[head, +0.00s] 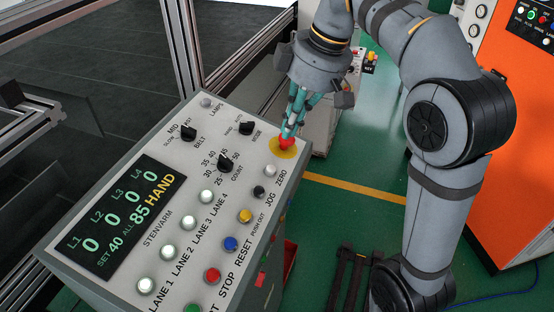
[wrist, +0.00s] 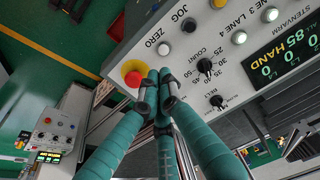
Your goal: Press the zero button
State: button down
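The zero button (head: 271,170) is a small pale round button beside the ZERO label, near the right edge of the sloping control panel (head: 150,128). It also shows uncovered in the wrist view (wrist: 164,48). My gripper (head: 290,128) points down over the panel's upper right corner, farther up the panel than the zero button. The tips are apart from the zero button. I cannot tell their exact height above the panel.
A red mushroom button (head: 287,142) on a yellow disc (head: 284,153) is right by my fingertips. The black JOG button (head: 258,191) is beside the zero button, and the COUNT knob (head: 225,163) is to its left. An orange cabinet (head: 510,130) stands at right.

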aim_at(271, 169)
jog(key=b+x, duration=0.1)
jog(key=x, duration=0.8)
jog(key=shift+f, duration=0.4)
